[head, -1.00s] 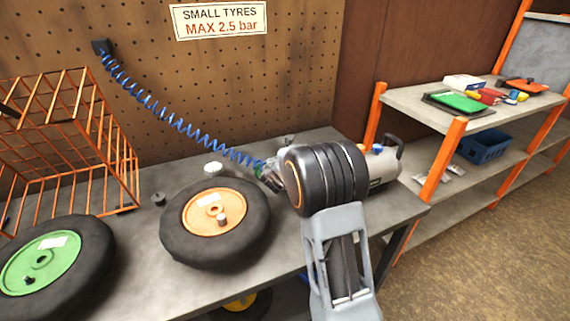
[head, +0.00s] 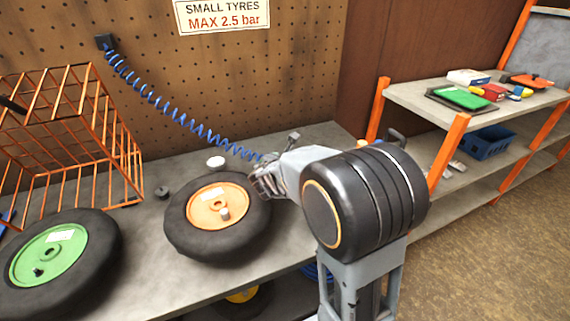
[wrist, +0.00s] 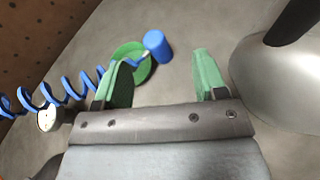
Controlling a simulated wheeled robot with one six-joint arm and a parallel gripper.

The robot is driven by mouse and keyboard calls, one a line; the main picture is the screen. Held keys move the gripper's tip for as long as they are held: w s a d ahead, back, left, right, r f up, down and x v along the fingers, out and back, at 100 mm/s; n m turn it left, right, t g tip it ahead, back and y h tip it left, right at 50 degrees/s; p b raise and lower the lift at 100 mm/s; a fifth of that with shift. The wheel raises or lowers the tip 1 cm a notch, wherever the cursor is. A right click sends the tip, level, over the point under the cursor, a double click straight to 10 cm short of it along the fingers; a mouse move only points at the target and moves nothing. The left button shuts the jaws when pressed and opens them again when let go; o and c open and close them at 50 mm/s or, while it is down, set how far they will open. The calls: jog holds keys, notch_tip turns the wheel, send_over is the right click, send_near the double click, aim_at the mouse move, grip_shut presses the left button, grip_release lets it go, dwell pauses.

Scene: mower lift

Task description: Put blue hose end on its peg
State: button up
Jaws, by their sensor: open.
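The blue coiled hose (head: 180,120) runs from a dark wall fitting down to the bench by my gripper. In the wrist view its coils (wrist: 68,84) enter from the left and pass behind the left finger. The blue hose end (wrist: 157,45) is a short cylinder beyond the fingertips, over or beside a green disc (wrist: 131,63); contact is unclear. My gripper (wrist: 160,75) is open with green fingers, and nothing is held. In the head view my gripper (head: 266,181) is above the bench, hiding the hose end. I cannot identify the peg for certain.
A tyre with an orange hub (head: 218,205) lies close left of my gripper. A rounded grey tank (wrist: 270,85) is close on the right. Shelves (head: 440,105) stand at right.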

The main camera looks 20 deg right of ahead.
jog(key=w+d+r+m+g+p, duration=0.1)
jog(key=d+r+m+g+p, duration=0.2)
jog(key=m, duration=0.8)
jog(key=w+d+r+m+g, duration=0.1)
jog(key=d+r+m+g, duration=0.2)
jog(key=m, duration=0.9)
jog(key=w+a+r+m+g+y+p, duration=0.1)
jog(key=w+a+m+g+y, duration=0.2)
jog(key=m+y, duration=0.5)
jog(key=f, duration=0.2)
jog(key=w+f+m+h, duration=0.1)
jog(key=f, duration=0.1)
jog(key=f+m, duration=0.1)
jog(key=f, duration=0.2)
jog(key=shift+w+d+f+t, duration=0.1)
jog(key=shift+w+d+t, duration=0.05)
jog(key=shift+w+t, duration=0.25)
jog(key=shift+x, duration=2.75)
jog(key=shift+s+h, duration=0.1)
jog(key=shift+h, duration=0.2)
jog(key=c, duration=1.2)
